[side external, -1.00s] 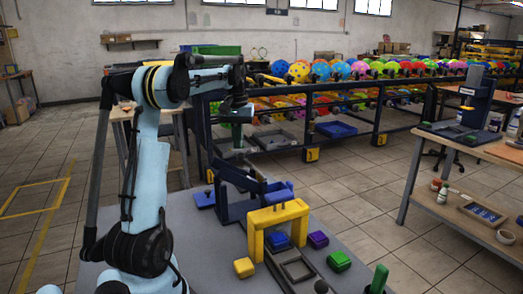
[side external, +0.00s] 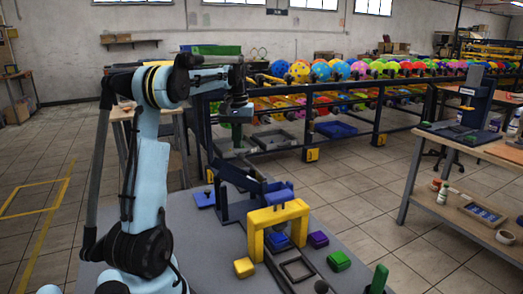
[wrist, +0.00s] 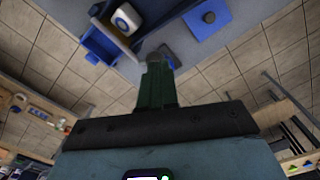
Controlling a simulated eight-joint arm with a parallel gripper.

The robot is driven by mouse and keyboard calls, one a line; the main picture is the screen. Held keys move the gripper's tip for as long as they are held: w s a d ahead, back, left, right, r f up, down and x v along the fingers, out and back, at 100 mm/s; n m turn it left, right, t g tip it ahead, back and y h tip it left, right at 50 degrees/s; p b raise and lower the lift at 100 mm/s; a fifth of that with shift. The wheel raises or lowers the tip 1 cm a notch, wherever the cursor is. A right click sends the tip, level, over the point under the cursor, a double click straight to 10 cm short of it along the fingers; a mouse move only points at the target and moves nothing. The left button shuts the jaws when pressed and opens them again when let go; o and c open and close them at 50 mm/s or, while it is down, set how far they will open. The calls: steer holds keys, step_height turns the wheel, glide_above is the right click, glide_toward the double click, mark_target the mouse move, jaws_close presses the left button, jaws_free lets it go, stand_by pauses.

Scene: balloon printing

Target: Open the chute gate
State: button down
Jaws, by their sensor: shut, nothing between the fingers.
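The dark blue chute (side external: 238,178) stands on the grey work table, sloping down toward the yellow arch. In the wrist view, a blue chute part (wrist: 104,43) with a white rounded piece (wrist: 126,19) lies at the upper left. I cannot clearly pick out the gate. A flat blue plate with a round knob (wrist: 208,17) is at the upper right; it also shows left of the chute in the side view (side external: 204,199). My gripper (wrist: 155,62) is shut and empty, with its green fingers together. In the side view it hangs above the chute, apparently not touching it.
A yellow arch (side external: 278,216) stands over a blue block (side external: 278,241). Yellow (side external: 244,267), purple (side external: 318,239) and green (side external: 338,261) blocks lie around a dark frame (side external: 297,270). A rack of balloons (side external: 370,70) is behind. A wooden bench (side external: 470,165) stands at right.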

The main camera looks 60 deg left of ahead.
mark_target(238, 156)
steer(key=shift+f, duration=0.1)
steer(key=shift+w+f, duration=0.15)
steer(key=shift+f, duration=2.6)
steer(key=shift+r, duration=0.1)
step_height(238, 156, up, 13)
